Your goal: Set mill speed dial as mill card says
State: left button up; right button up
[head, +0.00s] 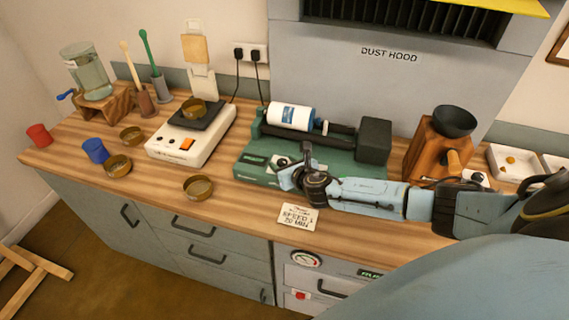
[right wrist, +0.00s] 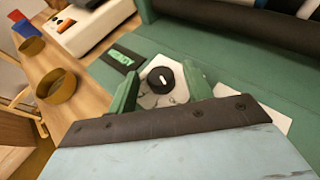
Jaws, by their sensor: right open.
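The green mill (head: 238,166) stands on the wooden table and carries a white jar (head: 291,116) on its rollers. Its speed dial, a black knob with a white mark (right wrist: 160,80), sits on a white plate (right wrist: 148,100). The mill card (head: 297,217) lies in front of the mill and appears to read "SPEED 1, 20 MIN". My right gripper (head: 290,172) is at the mill's front. In the right wrist view its open fingers (right wrist: 160,88) stand on either side of the knob, seemingly apart from it. My left gripper is not in view.
A white scale (head: 165,150) and several brown bowls (head: 198,187) are left of the mill. A wooden grinder (head: 425,146) stands right of it, behind my right arm. The dust hood (head: 390,80) rises behind. The table's front edge is close below the card.

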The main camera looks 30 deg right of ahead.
jog(key=c, duration=0.9)
jog(key=shift+c, duration=0.2)
jog(key=shift+a+r+m+h+p, duration=0.15)
jog(key=shift+a+m+h+p, duration=0.05)
jog(key=shift+m+h+p, duration=0.65)
jog(key=shift+w+a+m+g+h+p, duration=0.15)
jog(key=shift+m+g+h+p, duration=0.4)
jog(key=shift+m+h, duration=0.7)
jog(key=shift+a+m+g+h, duration=0.1)
jog(key=shift+m+g+h, duration=0.65)
jog(key=shift+m+h, duration=0.4)
jog(key=shift+w+m+g+h, duration=0.15)
jog(key=shift+m+g+h, duration=0.65)
jog(key=shift+m+h, duration=0.4)
jog(key=shift+b, duration=0.3)
